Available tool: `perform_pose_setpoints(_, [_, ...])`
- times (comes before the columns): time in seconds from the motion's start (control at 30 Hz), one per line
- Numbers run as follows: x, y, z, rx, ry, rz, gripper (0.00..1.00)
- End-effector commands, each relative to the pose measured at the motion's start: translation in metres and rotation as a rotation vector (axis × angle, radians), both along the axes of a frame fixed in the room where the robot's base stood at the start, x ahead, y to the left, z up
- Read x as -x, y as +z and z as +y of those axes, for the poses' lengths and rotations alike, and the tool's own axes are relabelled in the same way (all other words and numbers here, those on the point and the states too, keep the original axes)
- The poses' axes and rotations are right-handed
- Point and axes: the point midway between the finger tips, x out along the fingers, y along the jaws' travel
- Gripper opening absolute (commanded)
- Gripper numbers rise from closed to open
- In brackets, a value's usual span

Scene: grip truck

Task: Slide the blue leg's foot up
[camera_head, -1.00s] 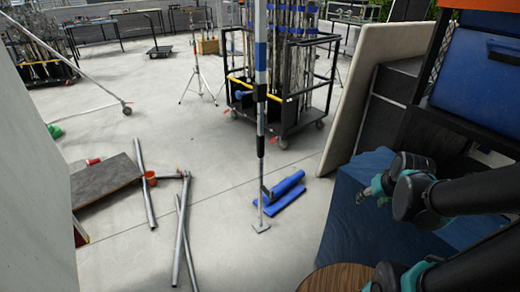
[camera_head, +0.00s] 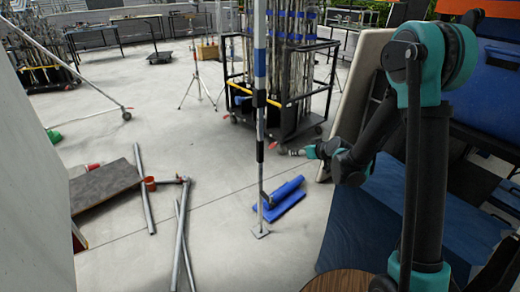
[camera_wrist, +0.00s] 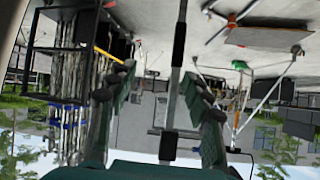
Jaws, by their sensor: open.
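The leg (camera_head: 260,120) is an upright pole with blue, white, grey and black bands in the head view. Its flat foot plate (camera_head: 261,231) rests on the floor. My gripper (camera_head: 284,152) is to the right of the pole, pointing left towards it, near the height of the lower black band, with a small gap showing. In the wrist view, which looks upside down, my gripper (camera_wrist: 163,95) has its fingers spread, and the dark pole (camera_wrist: 178,60) runs between them in the picture. Nothing is seen held. The foot plate cannot be made out there.
A blue object (camera_head: 283,199) lies on the floor beside the pole's base. Loose metal pipes (camera_head: 181,235) and a brown board (camera_head: 103,186) lie to the left. A black cart (camera_head: 292,100) with upright poles stands behind. A leaning pale panel (camera_head: 358,85) stands on the right.

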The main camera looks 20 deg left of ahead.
Motion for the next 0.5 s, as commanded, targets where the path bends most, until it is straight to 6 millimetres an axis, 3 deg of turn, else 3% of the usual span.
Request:
perform_pose_setpoints(0.03, [-0.008,-0.007,0.017,-0.013,0.020,-0.022,0.50])
perform_pose_setpoints(0.2, [-0.025,-0.029,0.063,-0.053,0.071,-0.097,0.50])
perform_pose_setpoints(0.33, [-0.031,-0.043,0.088,-0.078,0.095,-0.137,0.50])
perform_pose_setpoints(0.5, [-0.035,-0.052,0.103,-0.092,0.109,-0.166,0.50])
